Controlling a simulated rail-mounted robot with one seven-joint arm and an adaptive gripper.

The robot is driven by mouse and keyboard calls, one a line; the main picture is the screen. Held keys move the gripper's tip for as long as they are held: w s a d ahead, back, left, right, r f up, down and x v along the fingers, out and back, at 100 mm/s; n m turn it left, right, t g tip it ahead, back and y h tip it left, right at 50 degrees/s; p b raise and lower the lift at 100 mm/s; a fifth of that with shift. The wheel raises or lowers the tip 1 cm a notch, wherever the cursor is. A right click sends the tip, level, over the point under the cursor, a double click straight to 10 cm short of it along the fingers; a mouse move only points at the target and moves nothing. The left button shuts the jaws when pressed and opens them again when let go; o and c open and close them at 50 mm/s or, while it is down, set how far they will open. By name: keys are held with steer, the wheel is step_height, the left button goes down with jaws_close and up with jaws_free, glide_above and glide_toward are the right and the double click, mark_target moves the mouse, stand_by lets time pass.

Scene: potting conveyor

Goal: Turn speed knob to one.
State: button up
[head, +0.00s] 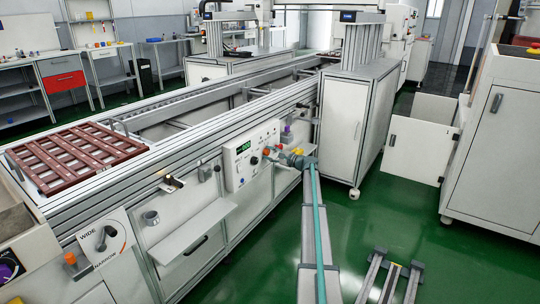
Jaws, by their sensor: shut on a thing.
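The white control panel (234,178) is on the front side of the conveyor frame, near the middle of the head view. It has a small green-lit display (243,148) whose digits are too small to read surely. A dark round knob (254,160) shows on its face. My gripper (270,153) reaches the panel's right part from the right and is shut on what appears to be the speed knob. The gripper hides most of that knob, so its pointer and the scale marks cannot be read.
A wide/narrow dial plate (104,238) is at the lower left. A brown slatted tray (75,152) sits on the conveyor's left end. A cabinet with an open door (418,150) stands right.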

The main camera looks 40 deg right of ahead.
steer(key=o, duration=1.1)
steer(key=shift+o, duration=0.2)
steer(key=shift+s, duration=0.15)
steer(key=v, duration=1.1)
steer(key=shift+s+d, duration=0.2)
steer(key=shift+s, duration=0.15)
